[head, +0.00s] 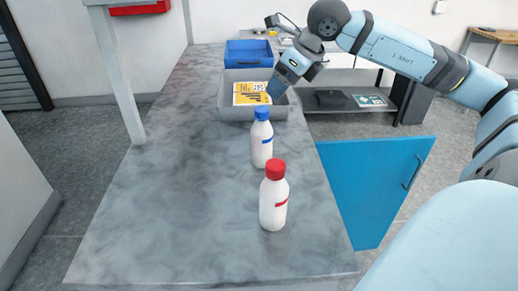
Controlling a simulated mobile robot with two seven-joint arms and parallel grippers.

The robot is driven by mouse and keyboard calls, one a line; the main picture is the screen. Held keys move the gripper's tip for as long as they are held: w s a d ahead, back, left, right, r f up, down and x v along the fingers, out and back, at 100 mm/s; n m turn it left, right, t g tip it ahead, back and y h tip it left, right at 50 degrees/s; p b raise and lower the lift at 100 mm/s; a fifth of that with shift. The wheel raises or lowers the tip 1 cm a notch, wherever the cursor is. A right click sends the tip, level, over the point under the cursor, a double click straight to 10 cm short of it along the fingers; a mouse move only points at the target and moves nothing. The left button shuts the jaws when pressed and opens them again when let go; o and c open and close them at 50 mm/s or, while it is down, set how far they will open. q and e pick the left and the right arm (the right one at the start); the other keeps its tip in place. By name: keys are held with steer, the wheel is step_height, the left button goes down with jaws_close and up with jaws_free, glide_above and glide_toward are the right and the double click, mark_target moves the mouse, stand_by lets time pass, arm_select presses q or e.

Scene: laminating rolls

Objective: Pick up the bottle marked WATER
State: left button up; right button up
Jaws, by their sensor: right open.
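Two white bottles stand upright on the grey marbled counter (170,180). The nearer bottle (273,205) has a red cap and a small red label. The bottle behind it (261,148) has a blue cap and a small blue label. The writing on both labels is too small to read, so I cannot tell which is marked WATER. My right gripper (277,88) is open, above the right side of the grey bin, beyond and apart from both bottles. My left gripper is not in view.
The grey bin (231,110) holds a yellow and white printed item (252,94). A blue bin (250,48) stands behind it. A blue cabinet door (375,185) hangs open at the counter's right side. The counter left of the bottles is clear.

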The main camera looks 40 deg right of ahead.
mark_target(263, 109)
steer(key=p+x, duration=0.1)
steer(key=x, duration=0.6)
steer(key=shift+w+a+f, duration=0.1)
steer(key=shift+f, duration=0.05)
steer(key=x, duration=0.5)
steer(key=shift+w, duration=0.25)
jaws_close()
